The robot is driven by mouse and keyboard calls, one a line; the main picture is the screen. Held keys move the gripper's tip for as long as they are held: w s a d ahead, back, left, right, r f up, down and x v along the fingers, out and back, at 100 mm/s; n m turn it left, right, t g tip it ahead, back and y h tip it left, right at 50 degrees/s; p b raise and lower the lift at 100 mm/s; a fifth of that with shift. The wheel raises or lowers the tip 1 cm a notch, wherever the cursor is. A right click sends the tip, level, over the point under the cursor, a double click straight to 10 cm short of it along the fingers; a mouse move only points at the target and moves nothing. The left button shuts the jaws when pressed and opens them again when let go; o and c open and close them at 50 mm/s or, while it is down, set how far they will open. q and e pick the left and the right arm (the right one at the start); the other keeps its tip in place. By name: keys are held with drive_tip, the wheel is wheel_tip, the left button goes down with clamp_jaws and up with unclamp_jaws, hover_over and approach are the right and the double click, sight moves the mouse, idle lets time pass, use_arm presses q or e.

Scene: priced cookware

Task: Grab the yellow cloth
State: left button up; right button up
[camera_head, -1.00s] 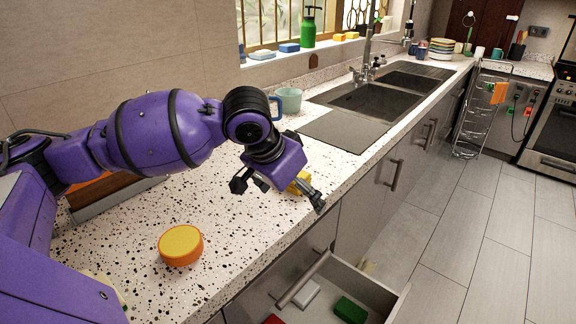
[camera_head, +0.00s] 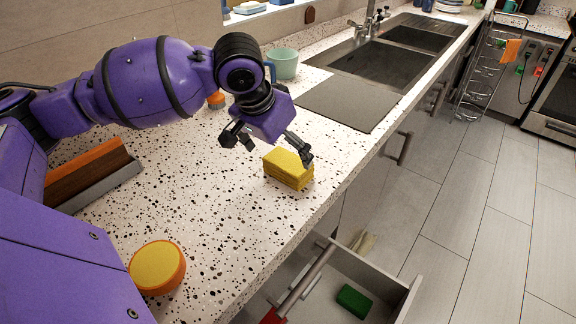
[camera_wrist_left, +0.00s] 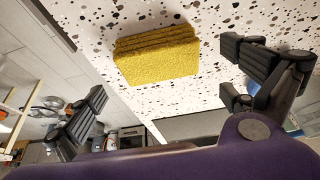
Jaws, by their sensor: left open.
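The yellow cloth (camera_head: 288,169) is a thick folded block lying on the speckled counter near its front edge. It also shows in the left wrist view (camera_wrist_left: 157,55), ahead of and between the fingers. My left gripper (camera_head: 268,148) is open and empty, its fingers spread just behind and above the cloth. One fingertip is close to the cloth's right upper corner in the head view; I cannot tell whether it touches. In the left wrist view the open fingers (camera_wrist_left: 165,95) stand apart on both sides. My right gripper is not in view.
An orange round tub with a yellow top (camera_head: 157,267) stands on the counter (camera_head: 215,225) at front left. A light green cup (camera_head: 285,63) stands behind the gripper, near the sink (camera_head: 380,72). An open drawer (camera_head: 385,285) holding a green sponge (camera_head: 353,301) juts out below.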

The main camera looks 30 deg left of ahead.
sight(288, 161)
use_arm(q)
drive_tip(key=x, duration=0.5)
drive_tip(key=shift+d, duration=0.1)
drive_tip(key=c, duration=1)
